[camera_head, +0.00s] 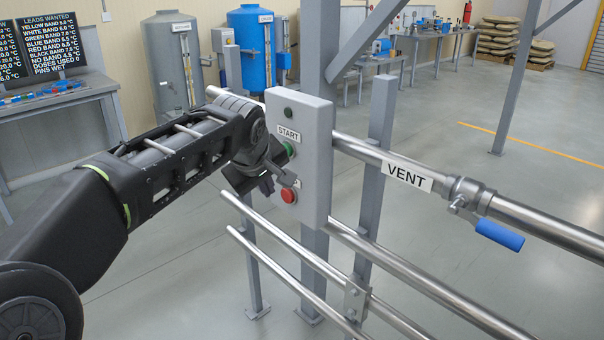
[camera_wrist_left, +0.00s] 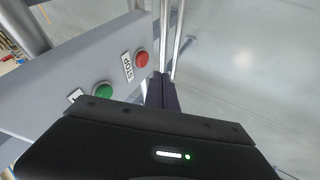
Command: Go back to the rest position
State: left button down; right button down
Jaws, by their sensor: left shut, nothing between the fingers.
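My left gripper (camera_head: 281,174) is at the front of the grey control box (camera_head: 317,170), close to the green START button (camera_head: 290,149) and above the red button (camera_head: 288,195). It is shut and empty. I cannot tell whether it touches the box. In the left wrist view the green button (camera_wrist_left: 104,90) and the red STOP button (camera_wrist_left: 141,58) both show on the box face, beside the dark fingers (camera_wrist_left: 162,92). My right gripper is not in view.
A steel pipe with a VENT label (camera_head: 408,174) and a blue-handled valve (camera_head: 499,235) runs right from the box. Lower rails (camera_head: 300,250) and grey posts (camera_head: 376,150) stand around it. A sign board (camera_head: 40,45) and tanks (camera_head: 252,50) are behind. Open floor lies right.

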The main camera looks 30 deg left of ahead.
pick_arm(q)
jog(key=w+d+f+m+h, duration=0.1)
jog(key=w+d+f+m, duration=0.1)
jog(key=d+f, duration=0.35)
jog(key=w+d+f+m+h, duration=0.1)
jog(key=w+d+f+h, duration=0.1)
jog(key=f, duration=0.6)
jog(key=s+d+f+m+g+h, duration=0.2)
jog(key=d+f, duration=0.5)
jog(key=f, duration=0.4)
jog(key=s+d+f+m+g+h, duration=0.1)
jog(key=s+d+f+m, duration=0.2)
jog(key=d+f, duration=0.65)
jog(key=s+d+f+m+g, duration=0.1)
jog(key=s+d+f, duration=0.3)
jog(key=s+f, duration=0.5)
jog(key=s+d+f+m+g+h, duration=0.1)
jog(key=s+d+f, duration=0.3)
jog(key=s+f, duration=0.5)
jog(key=s+m+g, duration=0.1)
jog(key=s, duration=0.3)
jog(key=shift+s+f+m, duration=0.3)
jog(key=shift+s+f, duration=0.1)
